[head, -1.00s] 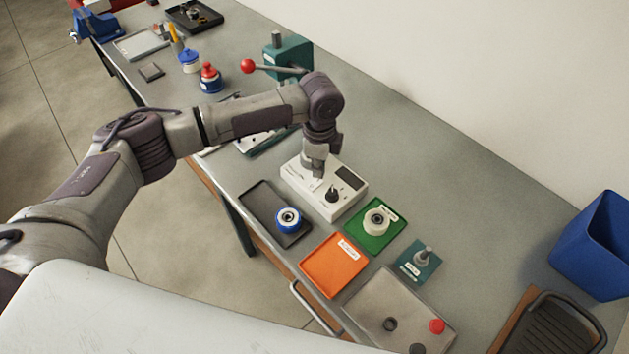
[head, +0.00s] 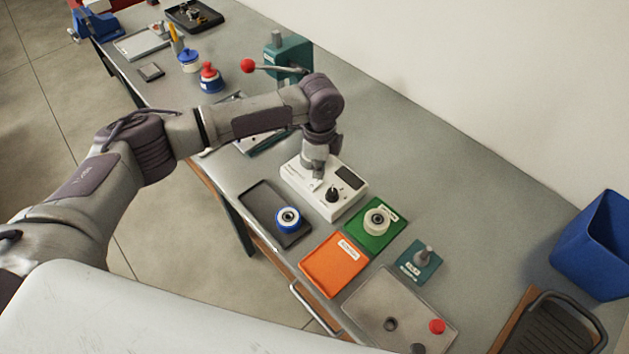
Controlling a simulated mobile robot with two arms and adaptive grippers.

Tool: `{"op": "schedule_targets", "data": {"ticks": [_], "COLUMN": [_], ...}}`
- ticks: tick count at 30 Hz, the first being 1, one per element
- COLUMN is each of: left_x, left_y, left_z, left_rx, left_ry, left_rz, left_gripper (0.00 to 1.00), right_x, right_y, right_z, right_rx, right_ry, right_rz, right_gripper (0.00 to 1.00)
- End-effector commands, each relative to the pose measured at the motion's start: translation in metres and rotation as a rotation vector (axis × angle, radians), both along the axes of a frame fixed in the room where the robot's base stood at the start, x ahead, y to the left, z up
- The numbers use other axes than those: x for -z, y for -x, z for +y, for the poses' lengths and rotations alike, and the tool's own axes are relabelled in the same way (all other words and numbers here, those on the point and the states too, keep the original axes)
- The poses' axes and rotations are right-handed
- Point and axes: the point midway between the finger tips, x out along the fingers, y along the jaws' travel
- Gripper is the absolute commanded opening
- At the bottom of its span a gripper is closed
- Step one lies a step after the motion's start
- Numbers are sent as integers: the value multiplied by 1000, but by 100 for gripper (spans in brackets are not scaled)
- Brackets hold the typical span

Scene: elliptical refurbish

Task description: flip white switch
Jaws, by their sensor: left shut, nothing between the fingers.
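A white box-shaped device (head: 346,207) with a dark display and a black knob (head: 333,194) stands on the grey workbench. My left gripper (head: 318,176) points down over the left part of its top face, just left of the knob. It is shut with nothing held. The fingertips are at or very close to the device's top; I cannot tell whether they touch it. The white switch is not clearly seen; the gripper covers that area. My right gripper is not in view.
A dark tray with a blue-rimmed part (head: 288,218) lies in front. A green tray (head: 372,240) holding a white round part and an orange tray (head: 334,266) lie to the right. A teal press with a red-knobbed lever (head: 248,65) stands behind my arm. A blue bin (head: 597,245) is far right.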

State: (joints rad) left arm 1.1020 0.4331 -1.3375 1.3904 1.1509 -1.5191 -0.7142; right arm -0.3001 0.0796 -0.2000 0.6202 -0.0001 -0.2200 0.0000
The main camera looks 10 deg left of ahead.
Motion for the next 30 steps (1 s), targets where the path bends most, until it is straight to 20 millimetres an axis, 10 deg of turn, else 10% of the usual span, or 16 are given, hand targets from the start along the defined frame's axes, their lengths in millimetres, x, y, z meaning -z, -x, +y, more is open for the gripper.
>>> {"op": "schedule_targets", "data": {"ticks": [30], "left_x": [16], "left_y": [0], "left_z": [0], "left_rx": [0], "left_ry": [0], "left_rz": [-1], "left_gripper": [0], "right_x": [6], "right_y": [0], "right_z": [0], "right_rx": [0], "right_ry": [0], "right_rz": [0], "right_gripper": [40]}}
